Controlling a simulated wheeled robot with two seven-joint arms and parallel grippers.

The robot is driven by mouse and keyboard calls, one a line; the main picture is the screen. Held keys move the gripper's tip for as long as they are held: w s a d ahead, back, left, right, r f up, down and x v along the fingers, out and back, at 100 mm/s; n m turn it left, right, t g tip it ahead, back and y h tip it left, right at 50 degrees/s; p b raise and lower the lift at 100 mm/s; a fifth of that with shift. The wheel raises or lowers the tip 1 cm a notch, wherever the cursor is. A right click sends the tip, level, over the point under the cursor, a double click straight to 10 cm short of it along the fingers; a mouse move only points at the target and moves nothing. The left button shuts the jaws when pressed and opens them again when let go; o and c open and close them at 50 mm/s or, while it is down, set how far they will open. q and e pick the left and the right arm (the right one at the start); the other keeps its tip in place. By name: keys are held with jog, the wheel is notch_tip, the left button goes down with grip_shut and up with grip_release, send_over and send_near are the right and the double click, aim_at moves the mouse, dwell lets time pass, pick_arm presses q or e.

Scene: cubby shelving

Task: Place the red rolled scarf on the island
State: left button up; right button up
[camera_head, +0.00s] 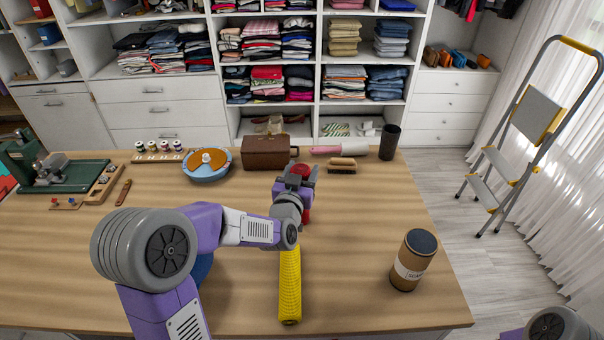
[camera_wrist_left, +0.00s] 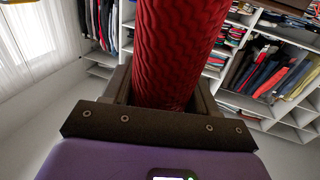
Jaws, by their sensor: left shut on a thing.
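My left gripper (camera_head: 295,182) is shut on the red rolled scarf (camera_head: 302,171) above the island (camera_head: 350,230), a long wooden top. The gripper hides most of the scarf in the head view. The left wrist view shows the scarf's ribbed red roll (camera_wrist_left: 178,50) standing out from between the dark jaws (camera_wrist_left: 160,95). I cannot tell from the head view how far the scarf is above the wood. My right gripper is out of view; only part of my right arm shows at the bottom right.
A yellow roll (camera_head: 290,285) lies just in front of the gripper. A brown jar (camera_head: 412,262) stands to the right. Bare wood lies between.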

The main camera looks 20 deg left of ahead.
pick_arm(q)
jog(key=shift+r, duration=0.1)
jog(key=o, duration=1.1)
jog(key=shift+c, duration=0.2)
jog(key=o, duration=0.4)
